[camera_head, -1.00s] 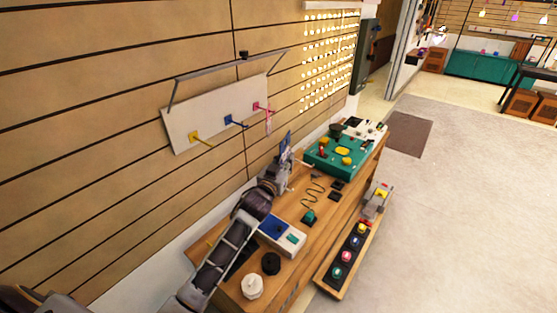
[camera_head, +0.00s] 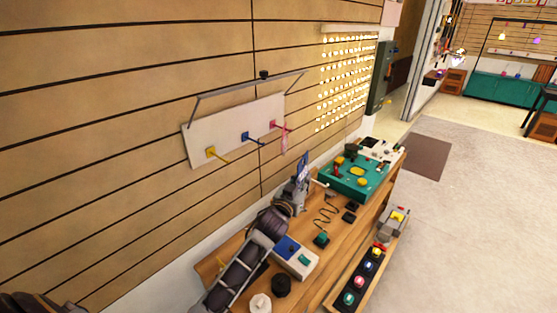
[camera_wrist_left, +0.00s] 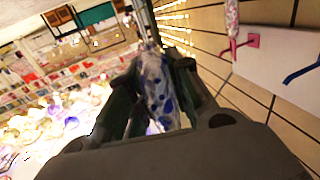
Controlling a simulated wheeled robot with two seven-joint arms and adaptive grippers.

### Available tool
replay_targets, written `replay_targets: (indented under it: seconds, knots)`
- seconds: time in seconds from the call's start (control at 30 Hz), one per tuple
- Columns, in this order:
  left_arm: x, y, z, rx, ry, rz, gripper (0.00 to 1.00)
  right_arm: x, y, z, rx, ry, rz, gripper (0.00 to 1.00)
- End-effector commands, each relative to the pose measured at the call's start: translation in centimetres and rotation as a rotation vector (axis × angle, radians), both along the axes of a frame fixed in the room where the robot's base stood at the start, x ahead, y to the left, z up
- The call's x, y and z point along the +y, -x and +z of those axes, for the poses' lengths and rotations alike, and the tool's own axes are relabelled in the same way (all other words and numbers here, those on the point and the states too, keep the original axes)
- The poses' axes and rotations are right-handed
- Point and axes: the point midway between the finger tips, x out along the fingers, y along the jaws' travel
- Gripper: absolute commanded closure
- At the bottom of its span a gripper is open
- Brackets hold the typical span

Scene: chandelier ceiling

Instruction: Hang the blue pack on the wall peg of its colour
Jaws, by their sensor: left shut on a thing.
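The blue pack (camera_head: 303,165) is a clear packet with blue spots. My left gripper (camera_head: 300,184) is shut on it and holds it upright above the workbench. In the left wrist view the pack (camera_wrist_left: 160,88) sits between the two fingers (camera_wrist_left: 158,100). The blue peg (camera_head: 247,136) sticks out from the middle of a white wall board (camera_head: 232,124), left of and above the pack in the head view, and is empty. It also shows in the left wrist view (camera_wrist_left: 302,73) at the right edge. My right gripper is not in view.
A yellow peg (camera_head: 212,153) on the board is empty. A pink peg (camera_head: 273,125) carries a pink-marked pack (camera_head: 284,143). A grey bar (camera_head: 245,91) runs above the board. The bench holds a green unit (camera_head: 357,180) and a blue-and-white box (camera_head: 296,258).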

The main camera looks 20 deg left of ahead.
Motion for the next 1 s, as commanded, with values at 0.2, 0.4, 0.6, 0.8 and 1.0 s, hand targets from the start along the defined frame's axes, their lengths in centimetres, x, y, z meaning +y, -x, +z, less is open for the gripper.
replay_targets:
  seconds: [0.2,0.4,0.6,0.8,1.0]
  knots:
    - [0.0,-0.1,0.7,0.004,-0.001,0.0,1.0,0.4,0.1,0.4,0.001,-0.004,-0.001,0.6]
    - [0.1,-0.2,2.3,0.009,-0.002,0.0,1.0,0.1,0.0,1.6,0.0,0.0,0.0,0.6]
    - [0.8,-0.5,4.5,0.015,-0.004,0.003,1.0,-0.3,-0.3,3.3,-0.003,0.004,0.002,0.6]
    - [1.8,-1.0,6.1,0.023,-0.006,0.012,1.0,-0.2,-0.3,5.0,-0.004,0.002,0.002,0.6]
    - [3.2,-1.7,6.9,0.029,-0.005,0.023,1.0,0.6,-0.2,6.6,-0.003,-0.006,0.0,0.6]
